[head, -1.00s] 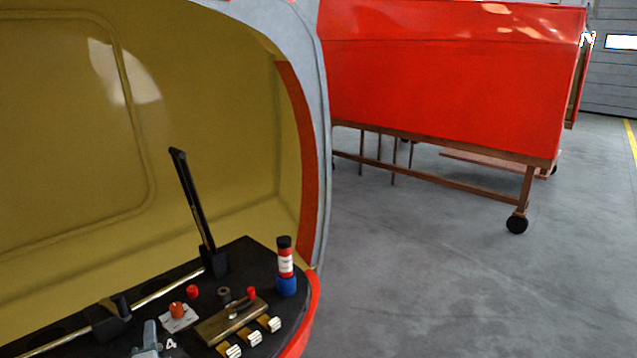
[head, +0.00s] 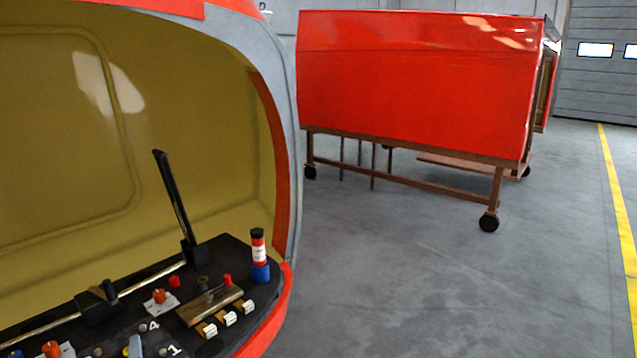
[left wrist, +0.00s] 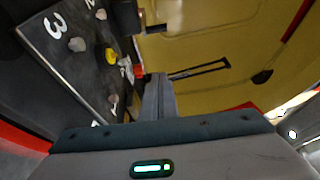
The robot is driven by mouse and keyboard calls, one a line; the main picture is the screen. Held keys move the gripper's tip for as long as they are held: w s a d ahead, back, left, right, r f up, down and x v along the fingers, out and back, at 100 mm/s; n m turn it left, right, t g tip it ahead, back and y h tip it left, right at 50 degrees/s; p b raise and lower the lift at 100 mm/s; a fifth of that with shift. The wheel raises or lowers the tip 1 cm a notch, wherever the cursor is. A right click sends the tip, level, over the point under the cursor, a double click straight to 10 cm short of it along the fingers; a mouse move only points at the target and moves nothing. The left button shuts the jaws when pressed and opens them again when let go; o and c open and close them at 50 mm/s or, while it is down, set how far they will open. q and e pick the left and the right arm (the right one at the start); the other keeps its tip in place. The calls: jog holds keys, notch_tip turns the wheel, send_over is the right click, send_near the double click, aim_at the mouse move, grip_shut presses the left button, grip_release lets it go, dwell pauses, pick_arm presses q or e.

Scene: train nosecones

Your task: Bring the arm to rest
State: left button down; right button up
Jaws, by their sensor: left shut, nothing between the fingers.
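My left gripper (left wrist: 160,92) shows in the left wrist view with its grey fingers together and nothing between them. It is beside the dark control panel (left wrist: 62,85), and I cannot tell the exact gap. In the head view, a small grey piece at the bottom edge looks like the tip of my left gripper (head: 135,346), in front of the panel (head: 235,265); the rest is out of frame. My right gripper is in neither view.
The panel carries a tall black lever (head: 172,200), a red-and-blue cylinder (head: 259,255), an orange knob (head: 158,297) and several white switches. The olive-lined nosecone shell (head: 70,140) surrounds it. A red nosecone on a wheeled stand (head: 415,85) stands behind. Grey floor (head: 430,290) is clear at right.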

pick_arm(q)
jog(key=s+d+f+n+g+h, duration=0.2)
jog(key=s+d+f+n+g, duration=0.2)
jog(key=s+f, duration=0.45)
jog(key=s+d+f+n+g+h, duration=0.1)
jog(key=s+d+f+n+g, duration=0.4)
jog(key=s, duration=0.6)
jog(key=s+d+f+g+h, duration=0.1)
jog(key=s+d+h, duration=0.1)
jog(key=s+d, duration=0.35)
jog(key=s+d+f+n+g+h, duration=0.1)
jog(key=s+d+h, duration=0.1)
jog(key=s, duration=0.6)
jog(key=s+d+f+g+h, duration=0.1)
jog(key=s+d+h, duration=0.1)
jog(key=s+d, duration=0.35)
notch_tip(320, 180, down, 31)
jog(key=d+t+p, duration=0.1)
jog(key=p, duration=0.2)
jog(key=shift+d+t+h, duration=0.3)
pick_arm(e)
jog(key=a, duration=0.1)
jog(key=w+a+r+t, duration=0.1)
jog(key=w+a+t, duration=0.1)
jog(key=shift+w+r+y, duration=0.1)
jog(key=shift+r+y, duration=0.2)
pick_arm(q)
jog(key=shift+s+r, duration=0.1)
